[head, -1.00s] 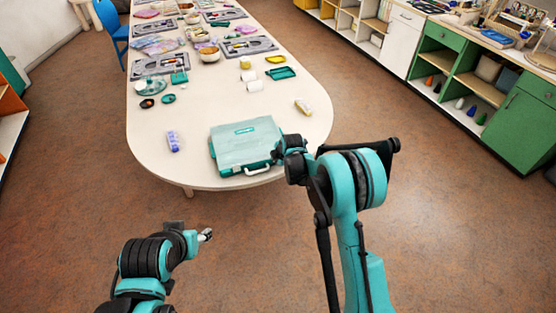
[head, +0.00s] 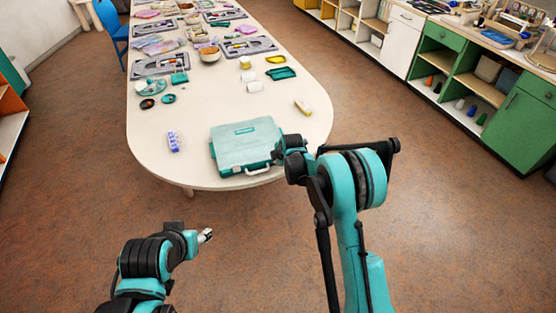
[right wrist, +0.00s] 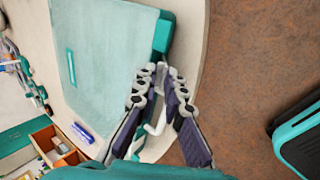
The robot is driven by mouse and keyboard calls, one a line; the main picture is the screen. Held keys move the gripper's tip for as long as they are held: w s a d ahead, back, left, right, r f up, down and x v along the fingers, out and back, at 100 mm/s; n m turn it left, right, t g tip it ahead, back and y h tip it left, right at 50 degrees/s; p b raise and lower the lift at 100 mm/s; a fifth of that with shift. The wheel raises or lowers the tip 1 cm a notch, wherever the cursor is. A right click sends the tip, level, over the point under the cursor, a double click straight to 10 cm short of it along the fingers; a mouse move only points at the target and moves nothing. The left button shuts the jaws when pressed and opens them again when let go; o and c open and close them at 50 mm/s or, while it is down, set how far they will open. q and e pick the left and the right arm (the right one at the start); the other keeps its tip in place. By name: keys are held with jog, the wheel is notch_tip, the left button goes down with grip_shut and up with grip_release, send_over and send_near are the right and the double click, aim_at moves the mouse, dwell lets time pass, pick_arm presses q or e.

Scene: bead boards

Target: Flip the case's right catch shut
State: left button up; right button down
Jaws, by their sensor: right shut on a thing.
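The teal case (head: 240,146) lies closed at the near end of the table, its white handle (head: 258,171) toward me. The case fills much of the right wrist view (right wrist: 105,60), with the handle (right wrist: 157,124) beside the fingers. My right gripper (head: 284,152) is at the case's front right edge. In the right wrist view its fingers (right wrist: 163,80) are closed together at the case's front edge, where the right catch sits. The fingers hide the catch. My left gripper (head: 206,236) hangs in front of the table, away from the case; its opening is too small to judge.
A purple-and-white box (head: 174,142) stands left of the case. A yellowish piece (head: 303,107) lies to its right. Grey bead boards (head: 250,46), bags and bowls cover the far part of the white table (head: 215,108). The tabletop behind the case is mostly clear.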

jog(key=c, duration=1.8)
grip_release()
jog(key=shift+o, duration=0.2)
jog(key=v, duration=1.2)
jog(key=shift+o, duration=0.3)
